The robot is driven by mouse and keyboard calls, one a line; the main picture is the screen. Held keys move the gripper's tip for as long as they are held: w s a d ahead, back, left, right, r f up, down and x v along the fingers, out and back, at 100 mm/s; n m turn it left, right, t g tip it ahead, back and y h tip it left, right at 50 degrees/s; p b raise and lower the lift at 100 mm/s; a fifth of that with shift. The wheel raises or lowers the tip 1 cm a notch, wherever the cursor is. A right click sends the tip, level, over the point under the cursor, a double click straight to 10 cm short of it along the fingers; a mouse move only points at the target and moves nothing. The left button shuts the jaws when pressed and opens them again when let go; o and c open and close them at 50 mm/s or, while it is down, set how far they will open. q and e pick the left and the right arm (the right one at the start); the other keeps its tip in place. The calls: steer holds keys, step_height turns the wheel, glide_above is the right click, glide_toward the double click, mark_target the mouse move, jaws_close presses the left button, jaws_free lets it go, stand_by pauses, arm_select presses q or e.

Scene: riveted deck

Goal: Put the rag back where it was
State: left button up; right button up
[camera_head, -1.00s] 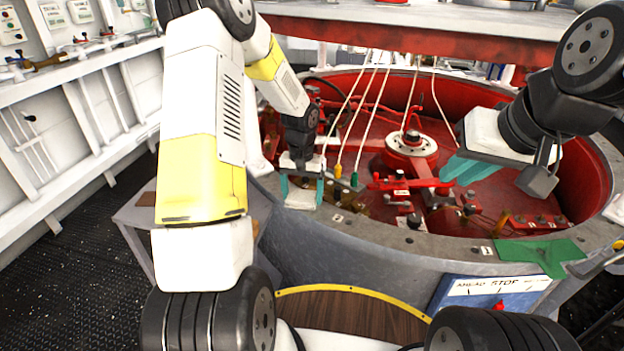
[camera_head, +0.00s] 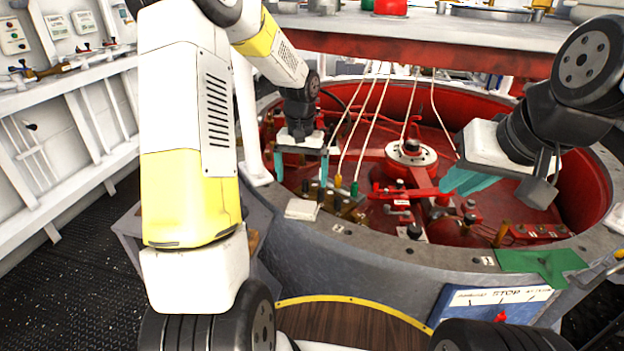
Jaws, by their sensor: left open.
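A small white folded rag (camera_head: 302,209) lies flat on the grey rim of the round red-lined well (camera_head: 400,243). My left gripper (camera_head: 301,172) is open and empty, its two teal fingers wide apart, just above and beyond the rag and clear of it. My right gripper (camera_head: 470,181) hangs over the red machinery at the right. Its teal fingers are seen at a slant, so its opening is unclear, and nothing shows in them.
A green cloth (camera_head: 540,262) drapes over the rim at the right. Yellow- and green-tipped cords (camera_head: 362,130) hang close to the right of my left gripper. A red-edged shelf (camera_head: 420,48) spans above the well.

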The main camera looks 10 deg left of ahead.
arm_select(q)
steer(key=s+r+t, duration=0.3)
steer(key=s+r, duration=0.9)
steer(key=r, duration=0.3)
steer(key=s+d+r+t+h, duration=0.2)
steer(key=s+r+t, duration=0.1)
steer(key=s, duration=0.9)
steer(key=shift+s+r, duration=0.15)
steer(key=shift+r, duration=0.1)
steer(key=shift+d, duration=0.1)
